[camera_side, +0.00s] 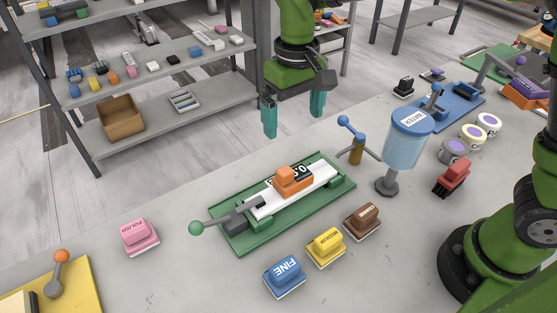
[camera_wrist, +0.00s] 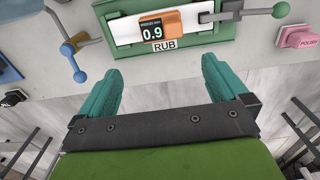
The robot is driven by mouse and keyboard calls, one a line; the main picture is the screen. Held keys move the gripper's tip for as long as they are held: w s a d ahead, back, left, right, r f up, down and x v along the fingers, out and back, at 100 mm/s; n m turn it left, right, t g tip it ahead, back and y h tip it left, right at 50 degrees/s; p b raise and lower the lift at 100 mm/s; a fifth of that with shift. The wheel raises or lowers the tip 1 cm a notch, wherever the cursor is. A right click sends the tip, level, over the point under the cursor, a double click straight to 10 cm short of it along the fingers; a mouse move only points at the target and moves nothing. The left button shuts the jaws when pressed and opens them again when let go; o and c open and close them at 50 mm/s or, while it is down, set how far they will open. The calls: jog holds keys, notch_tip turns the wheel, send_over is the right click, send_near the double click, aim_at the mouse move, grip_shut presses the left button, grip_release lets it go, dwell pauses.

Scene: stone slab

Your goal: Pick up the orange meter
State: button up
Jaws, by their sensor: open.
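The orange meter (camera_side: 292,179) sits on a white plate (camera_side: 262,207) in a green clamp tray (camera_side: 240,243) on the stone slab. In the wrist view the meter (camera_wrist: 175,24) has a black display reading 0.9, and a label RUB (camera_wrist: 165,45) lies below it. My gripper (camera_side: 293,112) is open and empty, above the slab's far edge and apart from the meter. In the wrist view my gripper (camera_wrist: 162,66) has its teal fingers spread, with the meter beyond the fingertips.
A lever with a green knob (camera_side: 196,228) sticks out of the tray's left end. A blue-handled post (camera_side: 356,147) and a water container (camera_side: 404,145) stand to the right. Blue (camera_side: 284,277), yellow (camera_side: 326,247) and brown (camera_side: 362,221) blocks lie in front, and a pink block (camera_side: 139,236) left.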

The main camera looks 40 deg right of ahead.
aim_at(292, 173)
notch_tip(292, 173, down, 10)
jog(key=shift+s+f, duration=0.1)
jog(key=shift+s+a+f, duration=0.1)
jog(key=shift+s+f, duration=0.05)
jog(key=shift+f, duration=1.15)
jog(key=shift+s+a+f, duration=0.1)
jog(key=shift+f, duration=1.2)
jog(key=c, duration=1)
jog(key=shift+c, duration=0.2)
jog(key=shift+r, duration=0.1)
